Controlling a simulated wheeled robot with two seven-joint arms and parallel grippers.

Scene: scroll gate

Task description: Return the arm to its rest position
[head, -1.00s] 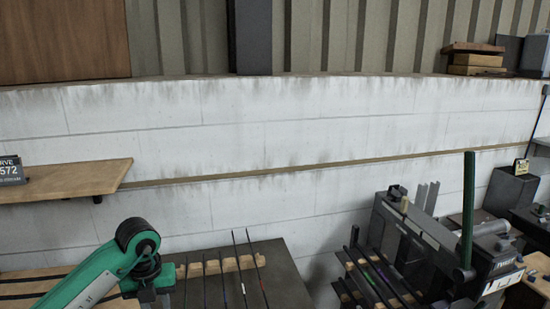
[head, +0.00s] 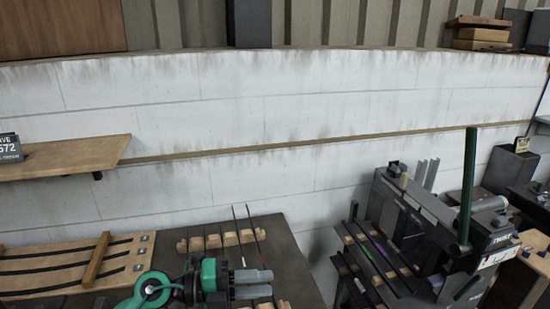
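My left gripper (head: 253,284) is low in the head view, left of centre, over the dark bench top. Its green and black wrist (head: 205,280) is behind it, and its two grey fingers point right, close together. No object shows between them, but from this angle I cannot tell whether they are apart or touching. My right arm and gripper are not in view.
A slatted wooden rack (head: 80,263) lies left of my gripper. A notched wooden holder with thin rods (head: 222,240) stands just beyond it. A grey machine with a green post (head: 467,190) stands on the right. A shelf (head: 70,157) juts from the white wall (head: 280,110).

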